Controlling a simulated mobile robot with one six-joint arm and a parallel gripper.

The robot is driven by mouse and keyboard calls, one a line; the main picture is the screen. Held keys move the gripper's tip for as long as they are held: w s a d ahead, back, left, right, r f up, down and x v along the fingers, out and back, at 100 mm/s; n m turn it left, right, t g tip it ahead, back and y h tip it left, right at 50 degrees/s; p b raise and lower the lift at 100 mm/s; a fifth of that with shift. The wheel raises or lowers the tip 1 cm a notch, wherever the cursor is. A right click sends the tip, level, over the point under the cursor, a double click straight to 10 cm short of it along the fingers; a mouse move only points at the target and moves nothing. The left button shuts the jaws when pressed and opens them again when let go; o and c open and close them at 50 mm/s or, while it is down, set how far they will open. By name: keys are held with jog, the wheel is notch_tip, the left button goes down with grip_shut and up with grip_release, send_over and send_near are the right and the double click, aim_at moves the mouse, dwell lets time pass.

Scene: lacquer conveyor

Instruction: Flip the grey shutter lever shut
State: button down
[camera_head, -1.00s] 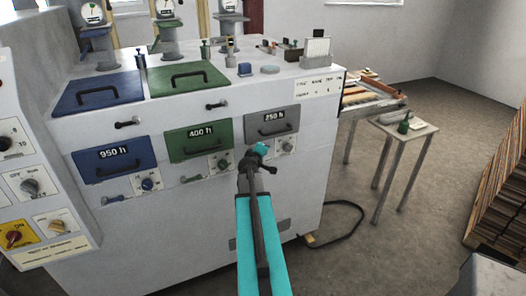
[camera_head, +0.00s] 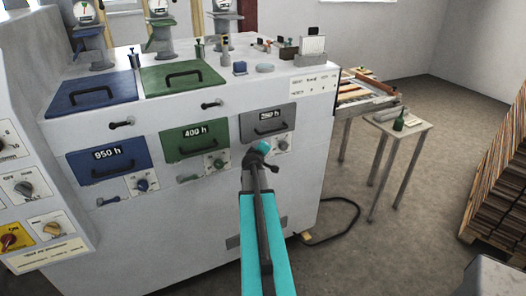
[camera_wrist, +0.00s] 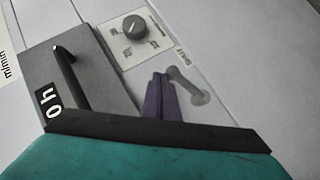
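The grey shutter lever (camera_wrist: 189,86) shows in the wrist view, on the pale machine front beside the grey panel (camera_wrist: 72,75) with its black handle. The lever lies slanted, with a round pivot at its lower end. My gripper (camera_wrist: 160,78) has its two dark purple fingers together, just left of the lever; nothing shows between them. Whether they touch the lever I cannot tell. In the head view my gripper (camera_head: 263,148) is below the grey 250 h panel (camera_head: 268,123), and the arm covers the lever.
A dial (camera_wrist: 134,27) sits near the lever in the wrist view. Blue (camera_head: 108,161) and green (camera_head: 193,141) panels with their own levers and dials are to the left. A small table (camera_head: 418,128) with a green bottle stands right. A black cable (camera_head: 345,229) lies on the floor.

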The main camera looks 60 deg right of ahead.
jog(key=shift+s+d+f+b, duration=0.3)
jog(key=shift+d+f+b, duration=0.3)
jog(key=shift+f+b, duration=0.35)
jog(key=s+a+r+b, duration=0.1)
jog(key=s+a+r, duration=0.4)
jog(key=r, duration=0.5)
jog(key=shift+s+a+r, duration=0.15)
jog(key=shift+s+a, duration=0.1)
jog(key=shift+a, duration=0.4)
jog(key=shift+w, duration=0.15)
dwell(0.5)
